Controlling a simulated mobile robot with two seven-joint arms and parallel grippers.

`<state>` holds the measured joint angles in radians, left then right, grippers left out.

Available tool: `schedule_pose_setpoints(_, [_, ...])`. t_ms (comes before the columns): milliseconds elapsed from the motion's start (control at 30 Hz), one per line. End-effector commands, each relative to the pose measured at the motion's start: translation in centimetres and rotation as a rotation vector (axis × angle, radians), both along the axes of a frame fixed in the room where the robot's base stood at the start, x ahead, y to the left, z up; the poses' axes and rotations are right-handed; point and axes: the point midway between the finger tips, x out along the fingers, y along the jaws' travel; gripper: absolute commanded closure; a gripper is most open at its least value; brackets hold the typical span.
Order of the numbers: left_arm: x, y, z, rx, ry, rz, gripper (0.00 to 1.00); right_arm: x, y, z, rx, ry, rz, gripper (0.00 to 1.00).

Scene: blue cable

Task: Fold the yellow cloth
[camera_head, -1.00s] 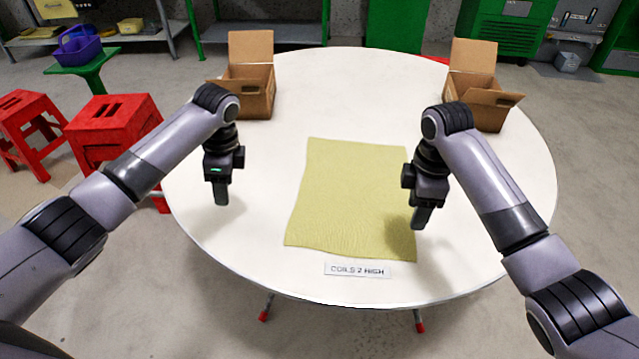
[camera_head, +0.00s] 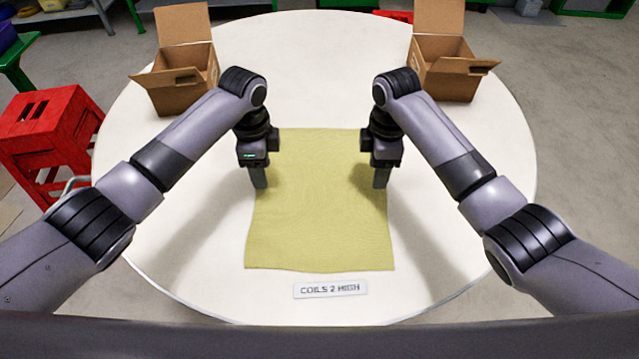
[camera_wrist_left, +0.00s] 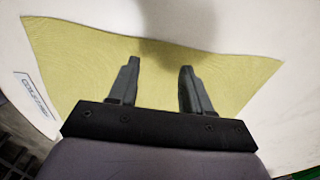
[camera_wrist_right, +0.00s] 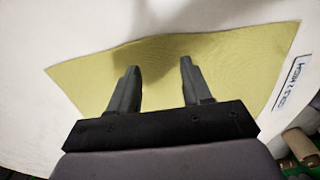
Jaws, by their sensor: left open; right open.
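The yellow cloth (camera_head: 318,215) lies flat and unfolded on the white round table, its near edge slightly wavy. It also shows in the left wrist view (camera_wrist_left: 150,75) and the right wrist view (camera_wrist_right: 160,75). My left gripper (camera_head: 259,186) is open and empty above the cloth's left edge; its two fingers stand apart in the left wrist view (camera_wrist_left: 158,65). My right gripper (camera_head: 380,186) is open and empty above the cloth's right edge; its fingers stand apart in the right wrist view (camera_wrist_right: 160,68). Neither gripper holds the cloth.
The white table (camera_head: 300,80) has free room behind the cloth. An open cardboard box (camera_head: 185,97) stands back left and another (camera_head: 446,82) back right. A label reading "COILS 2 HIGH" (camera_head: 330,289) lies in front of the cloth. A red stool (camera_head: 50,140) stands left of the table.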

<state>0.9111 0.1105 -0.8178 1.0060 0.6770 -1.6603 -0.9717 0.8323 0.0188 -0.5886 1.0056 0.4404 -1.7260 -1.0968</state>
Motion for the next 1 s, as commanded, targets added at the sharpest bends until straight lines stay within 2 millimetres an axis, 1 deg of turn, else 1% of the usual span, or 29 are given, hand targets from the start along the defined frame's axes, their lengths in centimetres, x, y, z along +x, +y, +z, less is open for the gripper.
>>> schedule_pose_setpoints(33, [-0.1, 0.0, -0.9, 0.001, 0.002, 0.0, 0.51, -0.1, 0.0, -0.8, 0.0, 0.002, 0.001, 0.51])
schedule_pose_setpoints(100, [-0.1, 0.0, -1.8, 0.002, 0.002, 0.0, 0.51, 0.0, 0.0, -1.7, 0.0, 0.001, 0.001, 0.51])
schedule_pose_setpoints(267, [0.0, 0.1, -3.2, 0.002, 0.0, 0.0, 0.51, 0.0, 0.0, -3.2, 0.0, 0.001, 0.0, 0.51])
schedule_pose_setpoints(767, [0.0, 0.0, -4.0, 0.001, -0.001, 0.0, 0.51, 0.0, 0.0, -3.9, 0.001, -0.001, 0.001, 0.51])
schedule_pose_setpoints(800, [0.0, 0.0, -3.9, 0.001, -0.002, 0.0, 0.53, 0.0, 0.0, -3.9, 0.001, -0.001, 0.001, 0.53])
schedule_pose_setpoints(867, [0.0, 0.1, -3.8, 0.001, -0.001, 0.0, 0.62, 0.0, 0.0, -3.8, 0.001, -0.001, 0.001, 0.62])
schedule_pose_setpoints(1000, [0.0, 0.1, -3.9, 0.001, -0.001, 0.0, 0.85, 0.0, 0.0, -3.8, 0.0, -0.001, 0.0, 0.85])
